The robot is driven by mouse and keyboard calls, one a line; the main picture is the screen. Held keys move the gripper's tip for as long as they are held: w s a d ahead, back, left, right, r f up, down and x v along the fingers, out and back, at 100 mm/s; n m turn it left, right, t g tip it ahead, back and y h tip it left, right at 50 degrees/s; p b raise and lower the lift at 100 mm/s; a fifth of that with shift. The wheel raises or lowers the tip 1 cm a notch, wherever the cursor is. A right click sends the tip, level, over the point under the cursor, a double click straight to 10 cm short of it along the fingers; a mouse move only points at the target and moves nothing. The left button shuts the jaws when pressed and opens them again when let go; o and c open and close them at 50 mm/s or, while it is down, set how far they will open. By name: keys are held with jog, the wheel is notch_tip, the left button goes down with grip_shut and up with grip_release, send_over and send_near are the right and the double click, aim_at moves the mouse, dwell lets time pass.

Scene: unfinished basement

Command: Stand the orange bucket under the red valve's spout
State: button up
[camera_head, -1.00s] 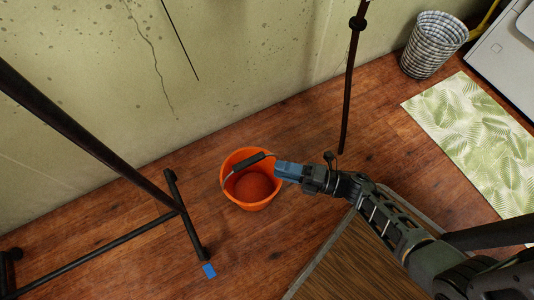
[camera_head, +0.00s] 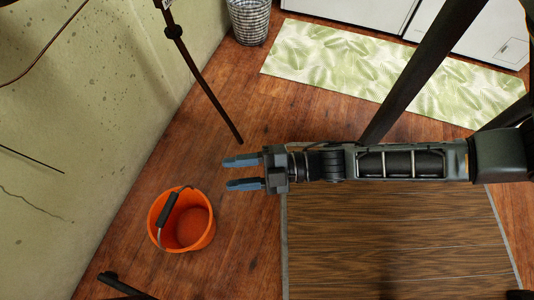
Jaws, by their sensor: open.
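The orange bucket (camera_head: 191,242) stands upright on the wooden floor near the wall, at the lower left of the head view. Its handle (camera_head: 170,208), with a dark grip, lies towards the left side of the rim. My gripper (camera_head: 233,173) is open and empty, with two blue fingers pointing left. It is above and to the right of the bucket in the picture, apart from it. No red valve or spout shows in this view.
A dark pole (camera_head: 207,88) stands near the wall. A checked basket (camera_head: 250,20) and a leaf-patterned mat (camera_head: 330,60) lie beyond, before white cabinets (camera_head: 480,38). A brown striped surface (camera_head: 390,240) is below my arm. Dark stand legs (camera_head: 122,287) show at the bottom left.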

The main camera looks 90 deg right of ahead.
jog(key=s+a+r+m+g+h, duration=0.1)
jog(key=s+a+r+m, duration=0.1)
jog(key=r+m, duration=0.3)
jog(key=s+a+r+m+g, duration=0.2)
jog(key=s+r+m, duration=0.2)
jog(key=r, duration=0.6)
jog(key=m, duration=0.2)
jog(key=shift+a+r+m+h, duration=0.15)
jog(key=shift+r+m+h, duration=0.15)
jog(key=shift+h, duration=0.1)
jog(key=shift+s, duration=0.15)
